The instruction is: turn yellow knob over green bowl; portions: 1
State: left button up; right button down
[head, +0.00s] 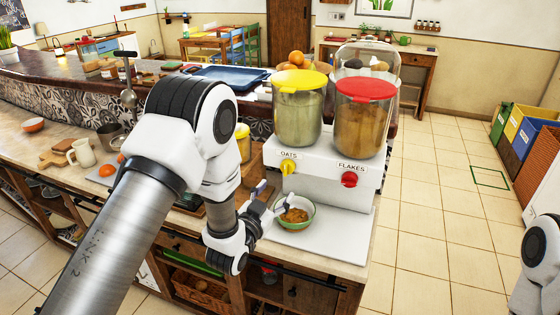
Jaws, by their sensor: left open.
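The yellow knob (287,168) is on the white dispenser front under the OATS label, below the clear container with the yellow lid (299,80). The green bowl (307,223) stands upright on the dispenser's white base, below the yellow knob, with brown food (294,215) in it. My left gripper (273,197) is open at the left side of the bowl, below and left of the knob. One finger appears close to the bowl's rim; I cannot tell whether it touches. My right gripper is out of view.
A red knob (349,180) marked FLAKES sits to the right, under a red-lidded container (365,110). A mug (82,153), a pot and cutting boards lie on the counter at left. The counter ends just right of the dispenser, with open floor (440,220) beyond.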

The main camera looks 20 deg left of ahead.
aim_at(284, 171)
pick_arm(q)
jog(key=w+p, duration=0.1)
jog(key=w, duration=0.1)
jog(key=w+r+p, duration=0.1)
jog(key=w, duration=0.2)
jog(key=w+p, duration=0.1)
jog(key=w, duration=0.2)
jog(key=shift+d+r, duration=0.1)
jog(key=shift+r, duration=0.1)
jog(key=shift+w+a+f, duration=0.15)
jog(key=shift+w+a, duration=0.05)
jog(key=shift+a, duration=0.15)
jog(key=shift+d, duration=0.1)
jog(key=c, duration=1.1)
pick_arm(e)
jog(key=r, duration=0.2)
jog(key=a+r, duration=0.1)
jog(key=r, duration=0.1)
